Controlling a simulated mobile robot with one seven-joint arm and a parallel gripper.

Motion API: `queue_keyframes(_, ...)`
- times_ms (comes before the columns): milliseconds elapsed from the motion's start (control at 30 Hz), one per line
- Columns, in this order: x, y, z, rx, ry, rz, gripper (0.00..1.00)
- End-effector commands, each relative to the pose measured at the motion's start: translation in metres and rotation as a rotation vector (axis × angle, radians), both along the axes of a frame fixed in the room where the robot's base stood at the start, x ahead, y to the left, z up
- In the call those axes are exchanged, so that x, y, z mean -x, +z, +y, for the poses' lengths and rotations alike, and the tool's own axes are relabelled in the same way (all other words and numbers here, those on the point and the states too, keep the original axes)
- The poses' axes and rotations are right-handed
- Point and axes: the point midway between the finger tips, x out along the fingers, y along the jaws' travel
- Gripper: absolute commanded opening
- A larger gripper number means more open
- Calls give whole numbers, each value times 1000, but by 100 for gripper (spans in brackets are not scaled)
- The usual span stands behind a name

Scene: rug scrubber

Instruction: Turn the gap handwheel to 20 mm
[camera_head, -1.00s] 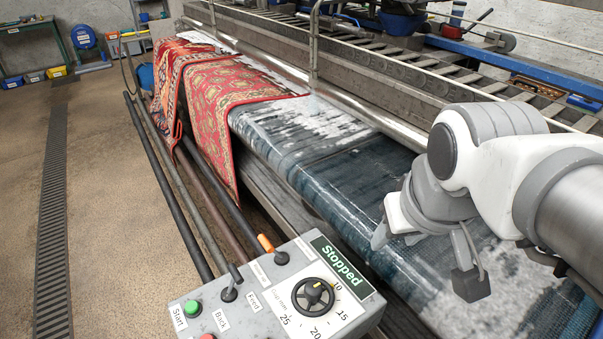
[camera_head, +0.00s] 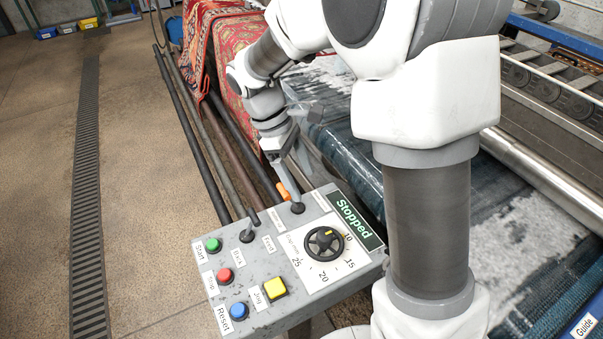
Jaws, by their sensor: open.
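The black gap handwheel (camera_head: 324,242) sits on a white dial plate (camera_head: 318,284) on the grey control panel. The dial shows 10, 15, 20 and 25 clockwise from the upper right. A small yellow mark on the wheel lies toward its upper right, nearest the 10; its exact reading is too small to tell. My gripper (camera_head: 284,163) is open, pointing down above and left of the handwheel, apart from it. Its fingertips are close to the orange-gripped lever (camera_head: 284,191); I cannot tell whether they touch it.
The panel (camera_head: 258,322) has green Start (camera_head: 213,245), red (camera_head: 225,275), blue Reset (camera_head: 239,311) and yellow Jog (camera_head: 274,288) buttons. The display (camera_head: 353,219) reads "Stopped". Red rugs (camera_head: 234,55) hang over the machine behind. My arm covers much of the right side. Floor at left is clear.

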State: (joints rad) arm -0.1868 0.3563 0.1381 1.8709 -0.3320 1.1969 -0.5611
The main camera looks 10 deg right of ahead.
Motion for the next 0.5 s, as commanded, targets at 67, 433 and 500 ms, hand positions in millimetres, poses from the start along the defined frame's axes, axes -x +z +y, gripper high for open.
queue_keyframes(67,-4,-7,3,8,29,26,81)
queue_keyframes(433,2,-47,-8,14,45,45,81)
queue_keyframes(500,4,-61,-14,14,45,44,81)
